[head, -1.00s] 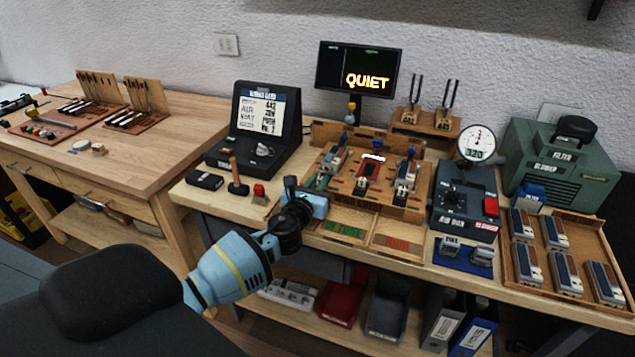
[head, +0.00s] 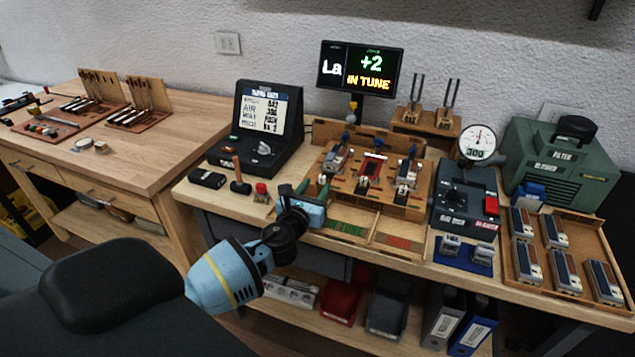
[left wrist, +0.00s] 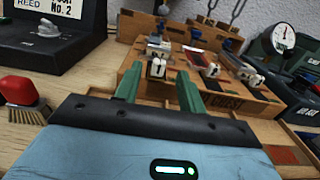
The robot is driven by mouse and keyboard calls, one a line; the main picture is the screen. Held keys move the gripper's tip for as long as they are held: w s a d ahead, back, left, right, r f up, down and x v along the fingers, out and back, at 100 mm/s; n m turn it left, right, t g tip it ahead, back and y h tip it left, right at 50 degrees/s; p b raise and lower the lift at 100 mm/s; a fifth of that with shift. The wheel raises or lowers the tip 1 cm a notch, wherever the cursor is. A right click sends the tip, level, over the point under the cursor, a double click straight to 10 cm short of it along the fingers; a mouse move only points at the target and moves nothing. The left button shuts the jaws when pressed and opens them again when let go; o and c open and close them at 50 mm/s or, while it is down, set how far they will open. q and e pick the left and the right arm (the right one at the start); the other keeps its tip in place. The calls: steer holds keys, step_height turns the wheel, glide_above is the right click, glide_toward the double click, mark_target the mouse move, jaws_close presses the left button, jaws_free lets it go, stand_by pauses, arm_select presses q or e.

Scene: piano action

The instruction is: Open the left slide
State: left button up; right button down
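The left slide unit (head: 335,160) is the leftmost of three small mechanisms on the wooden test board (head: 420,212). In the left wrist view its metal-topped body (left wrist: 158,47) stands straight ahead, with a white two-part block (left wrist: 157,69) at its near end. My left gripper (head: 314,190) is at the board's near left edge. Its two green fingers, also in the left wrist view (left wrist: 158,92), are spread apart with nothing between their tips. The white block shows beyond the gap, apparently clear of both fingers. My right gripper is in no view.
The monitor (head: 360,68) reads "La +2 IN TUNE". The gauge (head: 478,142) reads 300. A red-topped brush (head: 261,192), a hammer (head: 239,178) and a black console (head: 255,125) lie left of my gripper. The middle unit (head: 370,170) and right unit (head: 407,175) stand close by.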

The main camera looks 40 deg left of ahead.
arm_select(q)
steer(key=shift+v, duration=2.2)
steer(key=shift+f, duration=0.1)
